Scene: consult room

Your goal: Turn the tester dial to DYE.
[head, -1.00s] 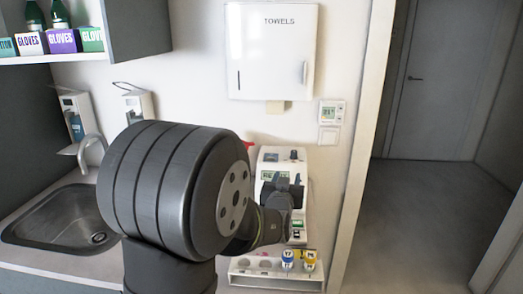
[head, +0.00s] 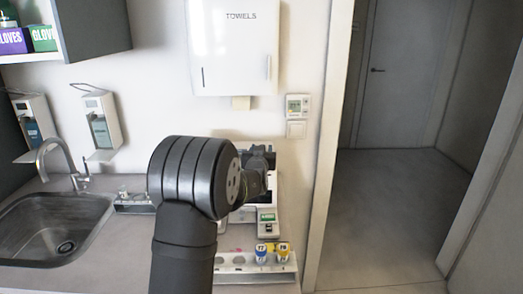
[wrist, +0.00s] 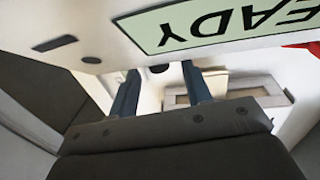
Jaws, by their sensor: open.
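The white tester (head: 279,190) stands against the wall at the back of the counter, largely hidden behind my arm in the head view. A small green display (head: 267,217) shows near its front. My gripper (head: 262,158) is at the tester's upper part. In the wrist view, the open fingers (wrist: 158,72) point at a pale surface with a small dark oval between their tips. A pale green panel (wrist: 225,25) with upside-down letters "EADY" is close above them. I cannot make out the dial or its setting in either view.
A rack with blue-capped and yellow-capped vials (head: 272,252) stands in front of the tester. A sink (head: 50,228) and tap are at left. A towel dispenser (head: 235,50) hangs above. A wall edge (head: 325,150) bounds the counter at right. A red item (wrist: 306,48) shows in the wrist view.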

